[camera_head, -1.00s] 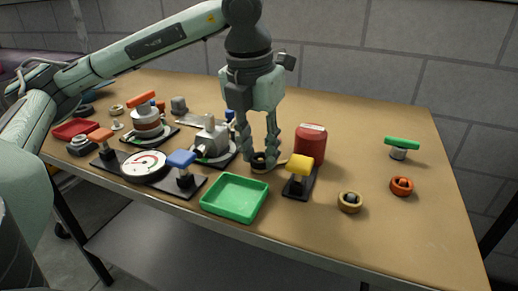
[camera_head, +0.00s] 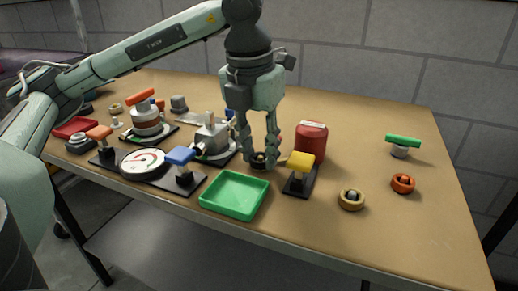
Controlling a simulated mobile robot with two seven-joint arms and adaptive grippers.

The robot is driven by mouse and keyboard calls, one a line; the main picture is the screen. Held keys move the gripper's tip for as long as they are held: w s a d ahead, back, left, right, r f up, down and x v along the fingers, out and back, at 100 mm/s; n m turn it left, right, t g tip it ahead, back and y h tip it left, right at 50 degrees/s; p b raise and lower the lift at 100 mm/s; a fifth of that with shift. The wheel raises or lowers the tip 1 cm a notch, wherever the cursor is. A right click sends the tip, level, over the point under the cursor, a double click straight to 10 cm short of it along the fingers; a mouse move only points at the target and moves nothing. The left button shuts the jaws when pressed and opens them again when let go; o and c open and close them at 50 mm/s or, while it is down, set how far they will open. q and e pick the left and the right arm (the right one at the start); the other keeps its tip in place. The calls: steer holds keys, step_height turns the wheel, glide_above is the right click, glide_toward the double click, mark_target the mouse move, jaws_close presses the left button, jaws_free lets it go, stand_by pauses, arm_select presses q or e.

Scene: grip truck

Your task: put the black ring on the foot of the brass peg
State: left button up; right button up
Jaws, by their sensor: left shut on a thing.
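My left gripper (camera_head: 259,157) points straight down near the middle of the table, with its fingers shut on the black ring (camera_head: 259,165). The ring is low, close to the table top, and partly hidden by the fingertips. I cannot tell whether it touches the table or surrounds a peg there, as the fingers cover its middle. The brass peg is not clearly made out; a small brass-coloured post (camera_head: 117,123) stands at the left, but I cannot tell if it is the one. My right gripper is not in view.
A red canister (camera_head: 311,143) and a yellow-topped stand (camera_head: 300,163) are close right of the gripper. A green tray (camera_head: 235,195) lies in front. Gauges and valves crowd the left. A brass-coloured ring (camera_head: 351,199) and an orange ring (camera_head: 402,184) lie at the right.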

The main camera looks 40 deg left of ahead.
arm_select(q)
steer(key=shift+f, duration=0.2)
steer(key=o, duration=1.6)
steer(key=shift+c, duration=0.2)
steer(key=shift+r, duration=0.15)
steer(key=shift+r+p, duration=2.55)
steer(key=shift+r, duration=1.15)
steer(key=shift+f, duration=0.1)
